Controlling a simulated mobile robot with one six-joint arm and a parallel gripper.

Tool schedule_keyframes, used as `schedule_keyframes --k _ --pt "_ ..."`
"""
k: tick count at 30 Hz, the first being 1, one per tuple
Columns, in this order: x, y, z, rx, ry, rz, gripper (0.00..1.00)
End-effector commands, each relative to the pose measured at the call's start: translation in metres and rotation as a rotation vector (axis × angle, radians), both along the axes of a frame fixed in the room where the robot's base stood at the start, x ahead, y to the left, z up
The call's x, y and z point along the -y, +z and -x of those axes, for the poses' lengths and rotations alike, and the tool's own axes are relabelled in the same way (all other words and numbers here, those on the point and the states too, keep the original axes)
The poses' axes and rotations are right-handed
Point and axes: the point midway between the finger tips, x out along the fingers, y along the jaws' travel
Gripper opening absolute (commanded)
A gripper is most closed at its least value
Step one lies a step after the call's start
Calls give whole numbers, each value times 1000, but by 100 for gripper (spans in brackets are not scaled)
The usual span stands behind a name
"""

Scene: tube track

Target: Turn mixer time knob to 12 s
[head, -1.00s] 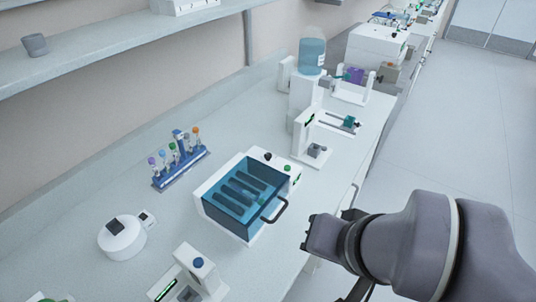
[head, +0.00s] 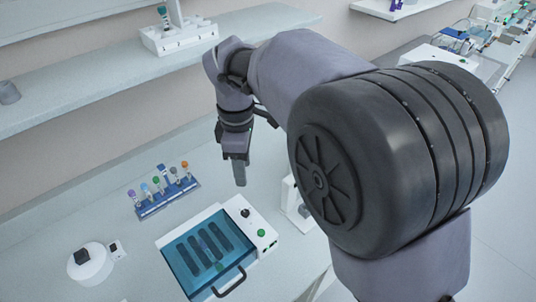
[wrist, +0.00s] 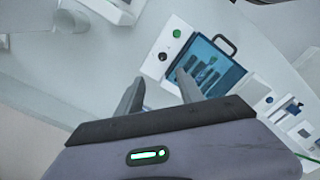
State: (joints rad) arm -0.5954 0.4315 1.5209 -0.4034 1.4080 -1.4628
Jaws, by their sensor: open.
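A white box with a clear blue lid (head: 201,256) stands on the bench, with a black knob (head: 245,213) and a green button (head: 262,233) on its white side panel. In the wrist view the black knob (wrist: 163,57) and green button (wrist: 176,33) show beyond my fingertips. No label or time reading is legible, and I cannot tell for certain that this box is the mixer. My gripper (head: 240,184) points down above and behind the box, apart from it. In the wrist view my gripper (wrist: 159,76) is open, with nothing between its fingers.
A blue rack (head: 167,199) with several capped tubes stands behind the box. A round white device (head: 90,264) is at the left. A shelf (head: 100,82) runs along the wall, holding a grey cup (head: 9,92) and a white stand (head: 180,38).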

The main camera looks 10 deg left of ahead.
Motion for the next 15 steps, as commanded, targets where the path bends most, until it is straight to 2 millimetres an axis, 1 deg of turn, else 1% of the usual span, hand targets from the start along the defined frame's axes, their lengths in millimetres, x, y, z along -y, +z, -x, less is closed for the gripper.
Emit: schedule_keyframes --k 1,2,9,12,15 --pt "1 -15 1 -4 -1 1 44" --pt "1 -24 1 -4 -2 1 44" --pt "2 -99 1 -4 -5 1 44" --pt "2 -126 1 -3 -7 0 44" --pt "2 -147 1 -2 -6 -1 44"
